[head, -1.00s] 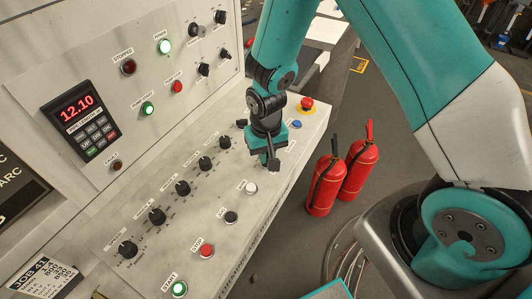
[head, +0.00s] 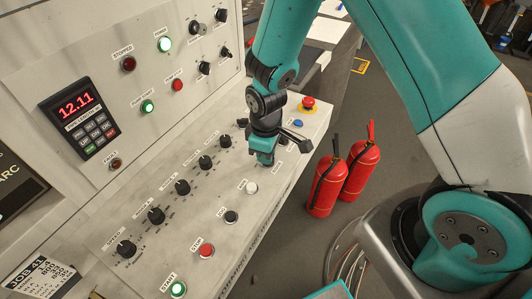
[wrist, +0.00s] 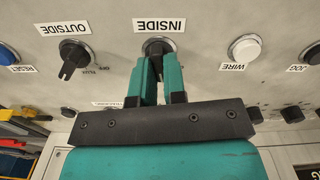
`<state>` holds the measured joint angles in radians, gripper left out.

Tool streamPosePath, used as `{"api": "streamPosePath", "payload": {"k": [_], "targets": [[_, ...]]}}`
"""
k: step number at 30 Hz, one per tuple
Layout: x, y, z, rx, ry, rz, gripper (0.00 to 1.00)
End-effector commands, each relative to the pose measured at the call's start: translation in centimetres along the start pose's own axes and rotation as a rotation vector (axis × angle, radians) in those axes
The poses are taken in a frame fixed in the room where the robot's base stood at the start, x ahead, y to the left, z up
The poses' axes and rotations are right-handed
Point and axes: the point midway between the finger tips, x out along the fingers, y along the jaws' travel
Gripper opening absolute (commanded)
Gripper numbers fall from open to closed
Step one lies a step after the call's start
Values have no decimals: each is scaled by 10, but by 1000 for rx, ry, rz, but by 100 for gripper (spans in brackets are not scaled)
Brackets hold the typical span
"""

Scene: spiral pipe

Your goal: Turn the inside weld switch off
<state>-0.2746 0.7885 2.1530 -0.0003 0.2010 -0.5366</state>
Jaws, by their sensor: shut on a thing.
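The inside weld switch (wrist: 158,44) is a black rotary knob beside the INSIDE label (wrist: 160,25), which reads upside down in the wrist view. My gripper (wrist: 159,62) has its two teal fingers on either side of the knob's handle and is shut on it. The fingers hide much of the handle, so its exact setting is unclear. In the head view my gripper (head: 264,160) is down at the sloped panel (head: 205,215) and hides the switch there.
In the wrist view a similar outside switch (wrist: 73,60) is to the left and a white wire button (wrist: 245,48) to the right. In the head view, a red emergency stop (head: 308,103) is beyond my gripper. Red extinguishers (head: 328,185) stand on the floor to the right.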

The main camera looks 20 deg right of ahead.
Motion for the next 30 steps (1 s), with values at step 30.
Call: {"api": "streamPosePath", "payload": {"k": [30], "targets": [[-1, -1, 0, -612, 2, 3, 0]]}}
